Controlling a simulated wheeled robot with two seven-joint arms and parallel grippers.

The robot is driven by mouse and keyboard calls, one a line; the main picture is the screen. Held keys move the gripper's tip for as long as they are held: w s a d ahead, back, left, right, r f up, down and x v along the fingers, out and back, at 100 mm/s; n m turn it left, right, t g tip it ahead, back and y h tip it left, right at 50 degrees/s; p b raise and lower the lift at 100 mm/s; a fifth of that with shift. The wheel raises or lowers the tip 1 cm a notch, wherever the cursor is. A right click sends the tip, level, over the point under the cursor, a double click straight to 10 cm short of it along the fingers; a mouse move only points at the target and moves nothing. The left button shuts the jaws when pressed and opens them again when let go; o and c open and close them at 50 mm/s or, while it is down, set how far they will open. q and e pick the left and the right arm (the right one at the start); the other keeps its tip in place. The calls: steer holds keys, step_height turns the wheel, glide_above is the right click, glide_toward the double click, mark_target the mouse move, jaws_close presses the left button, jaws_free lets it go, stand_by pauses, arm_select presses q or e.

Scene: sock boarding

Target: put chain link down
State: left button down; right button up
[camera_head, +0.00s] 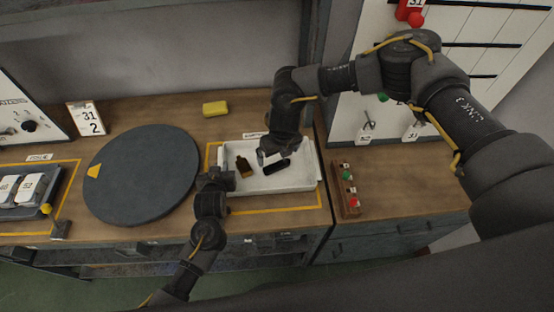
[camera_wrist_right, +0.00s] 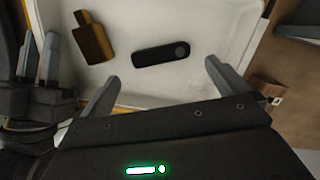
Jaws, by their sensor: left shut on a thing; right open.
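A white tray (camera_head: 285,187) stands on the bench. In it lie a dark, elongated piece (camera_head: 276,168) with a round end, which looks like the chain link, and a brown bottle-shaped piece (camera_head: 243,167). In the right wrist view the dark piece (camera_wrist_right: 160,54) lies flat on the tray floor, apart from the brown piece (camera_wrist_right: 92,38). My right gripper (camera_wrist_right: 163,72) is open and empty, with its fingertips to either side of the dark piece's near side. My left gripper (camera_head: 224,180) is shut on the tray's left wall.
A dark round disc (camera_head: 142,175) with a yellow mark lies left of the tray. A yellow block (camera_head: 215,109) is behind. A small wooden rack (camera_head: 346,190) with red and green pieces stands to the right. A numbered card (camera_head: 86,118) stands at the back left.

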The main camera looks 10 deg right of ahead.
steer(key=r, duration=0.3)
steer(key=s+r, duration=0.1)
steer(key=r, duration=0.1)
steer(key=shift+d+r, duration=0.1)
steer(key=shift+r, duration=0.15)
arm_select(q)
steer(key=c, duration=1.2)
jaws_free()
